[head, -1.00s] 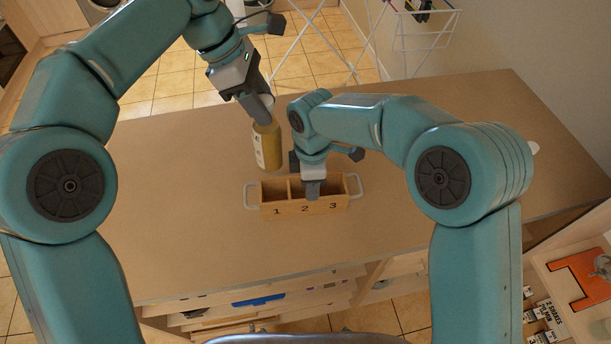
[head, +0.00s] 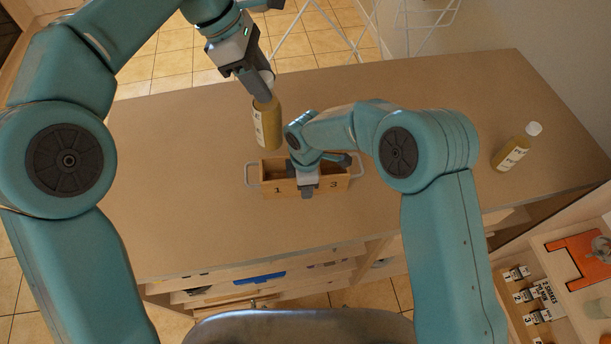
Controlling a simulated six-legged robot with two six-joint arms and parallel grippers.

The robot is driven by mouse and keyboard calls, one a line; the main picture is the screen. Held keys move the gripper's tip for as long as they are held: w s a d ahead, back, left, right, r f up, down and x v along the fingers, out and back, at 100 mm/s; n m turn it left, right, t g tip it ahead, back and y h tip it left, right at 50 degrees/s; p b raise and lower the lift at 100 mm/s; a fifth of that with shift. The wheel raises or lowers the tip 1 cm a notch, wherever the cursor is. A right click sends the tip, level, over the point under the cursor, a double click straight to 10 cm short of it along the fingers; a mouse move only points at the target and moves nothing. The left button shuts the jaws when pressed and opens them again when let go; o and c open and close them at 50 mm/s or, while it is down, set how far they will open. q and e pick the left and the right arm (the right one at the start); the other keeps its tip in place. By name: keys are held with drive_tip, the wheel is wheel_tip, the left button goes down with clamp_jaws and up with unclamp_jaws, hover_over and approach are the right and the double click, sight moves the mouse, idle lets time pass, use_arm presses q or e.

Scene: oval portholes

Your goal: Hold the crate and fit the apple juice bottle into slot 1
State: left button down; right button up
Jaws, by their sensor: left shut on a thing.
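The wooden crate (head: 264,191) stands on the table with a handle at each end. Numbers 1 and 3 show on its front; my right gripper hides the 2. My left gripper (head: 263,92) is shut on a yellow-brown bottle with a pale cap (head: 266,127), taken to be the apple juice, its label too small to read. The bottle hangs nearly upright, its base just behind the crate's back edge in the picture, near slot 1 (head: 275,169). My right gripper (head: 307,188) is at the crate's front wall in the middle; its finger gap is hidden.
A second, similar bottle with a white cap (head: 514,149) is at the right on the brown table (head: 180,190). The table left of the crate is clear. Below right, a shelf holds an orange item (head: 577,267) and small labelled blocks.

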sight(265, 116)
use_arm(q)
drive_tip(key=shift+d, duration=0.1)
use_arm(e)
drive_tip(key=shift+d, duration=0.1)
drive_tip(key=shift+c, duration=0.6)
use_arm(q)
drive_tip(key=shift+a, duration=0.2)
use_arm(e)
clamp_jaws()
use_arm(q)
drive_tip(key=shift+d+f, duration=0.1)
drive_tip(key=shift+f, duration=0.2)
drive_tip(key=shift+m+g, duration=0.3)
drive_tip(key=shift+m, duration=0.2)
drive_tip(key=shift+w+f, duration=0.1)
drive_tip(key=shift+f, duration=4.4)
